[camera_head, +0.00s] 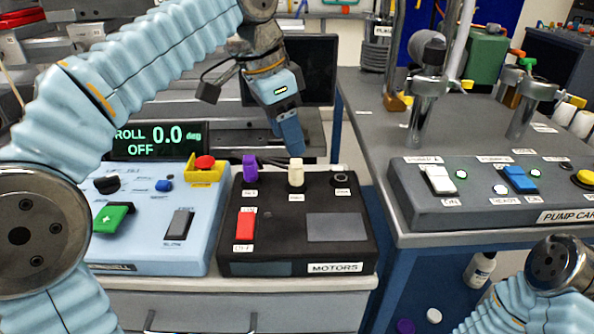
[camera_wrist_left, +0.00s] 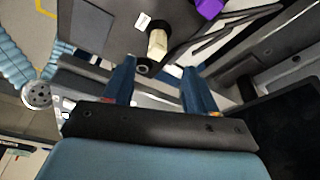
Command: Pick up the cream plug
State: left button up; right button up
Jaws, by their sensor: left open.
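The cream plug (camera_head: 296,173) stands upright in the top of the black MOTORS box (camera_head: 280,262), between a purple plug and an empty round socket. My left gripper (camera_head: 292,147) is just above and behind the cream plug, pointing down, apart from it. In the left wrist view the two blue fingers of the left gripper (camera_wrist_left: 158,82) are spread, with nothing between them. There the cream plug (camera_wrist_left: 157,43) shows beyond the fingertips, roughly in line with the gap. My right arm shows at the lower right of the head view; its gripper is out of frame.
The purple plug (camera_head: 250,168) stands left of the cream one, and the empty socket (camera_head: 342,178) is to its right. A red switch (camera_head: 244,226) is in front. A blue control box (camera_head: 150,255) adjoins at left; the pump cart (camera_head: 480,212) stands right across a gap.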

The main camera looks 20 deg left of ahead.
aim_at(295, 161)
pick_arm(q)
jog(key=x, duration=0.7)
jog(key=shift+s+d, duration=0.15)
jog(key=shift+s, duration=0.05)
jog(key=shift+r, duration=0.1)
grip_shut()
